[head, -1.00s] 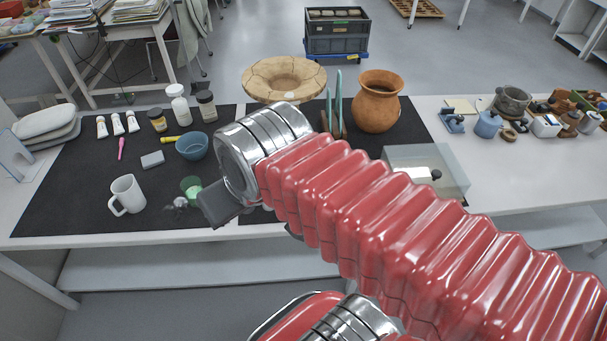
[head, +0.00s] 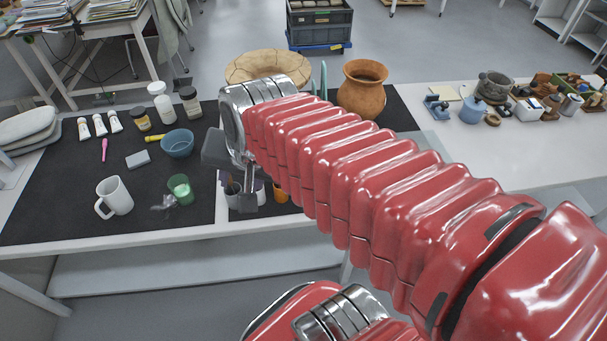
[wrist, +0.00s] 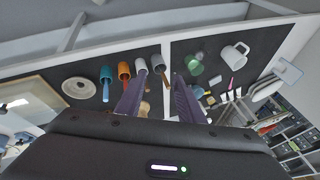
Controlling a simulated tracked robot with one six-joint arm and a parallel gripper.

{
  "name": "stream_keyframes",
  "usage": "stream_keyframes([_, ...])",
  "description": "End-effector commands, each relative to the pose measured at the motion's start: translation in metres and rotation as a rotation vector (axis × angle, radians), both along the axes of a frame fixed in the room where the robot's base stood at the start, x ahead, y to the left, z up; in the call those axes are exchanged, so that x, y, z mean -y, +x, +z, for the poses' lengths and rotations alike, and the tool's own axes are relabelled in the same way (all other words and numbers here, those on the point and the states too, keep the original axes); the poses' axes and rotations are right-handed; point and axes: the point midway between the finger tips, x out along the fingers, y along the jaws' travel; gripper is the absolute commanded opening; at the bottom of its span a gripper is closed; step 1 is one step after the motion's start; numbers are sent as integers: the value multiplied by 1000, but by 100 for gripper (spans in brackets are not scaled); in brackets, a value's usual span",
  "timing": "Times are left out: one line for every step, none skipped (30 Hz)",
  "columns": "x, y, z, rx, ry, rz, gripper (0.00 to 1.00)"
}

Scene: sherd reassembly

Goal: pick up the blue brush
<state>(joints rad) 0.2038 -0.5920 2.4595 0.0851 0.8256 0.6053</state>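In the wrist view a teal-blue cup (wrist: 105,73) stands on the black mat, with a thin blue handle, likely the blue brush (wrist: 105,93), sticking out of it. The brush's other end is hidden in the cup. My gripper (wrist: 157,79) is open, its two dark fingers apart with nothing held between them. The blue brush lies left of the fingers, apart from them. In the head view my gripper hangs over the mat's front edge by the cups, and my arm hides the blue cup.
A green glass (head: 180,189), white mug (head: 115,196) and blue bowl (head: 177,144) are left of my gripper. A clay pot (head: 363,90) stands behind my arm.

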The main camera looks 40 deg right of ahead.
Motion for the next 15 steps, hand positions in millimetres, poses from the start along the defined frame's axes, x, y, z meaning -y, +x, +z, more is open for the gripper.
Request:
stream_keyframes([9, 4, -3, -4, 41, -97, 35])
stream_keyframes([13, 6, -5, -4, 68, -158, 35])
stream_keyframes([20, 9, -8, -5, 106, -241, 35])
stream_keyframes([24, 11, -10, -5, 133, -302, 35])
stream_keyframes([29, 12, -12, -5, 160, -364, 35])
stream_keyframes([36, 15, -14, -4, 195, -446, 35])
stream_keyframes([41, 17, -16, -3, 223, -508, 35])
stream_keyframes([46, 18, -18, -1, 250, -569, 35])
stream_keyframes([53, 20, -21, -1, 285, -653, 35])
stream_keyframes([58, 22, -22, 2, 311, -715, 35])
stream_keyframes([64, 23, -25, 3, 338, -778, 35])
stream_keyframes([71, 25, -27, 7, 374, -861, 35])
stream_keyframes([76, 26, -30, 8, 400, -924, 35])
stream_keyframes([82, 26, -32, 9, 426, -985, 35])
stream_keyframes([89, 28, -35, 14, 461, -1068, 35])
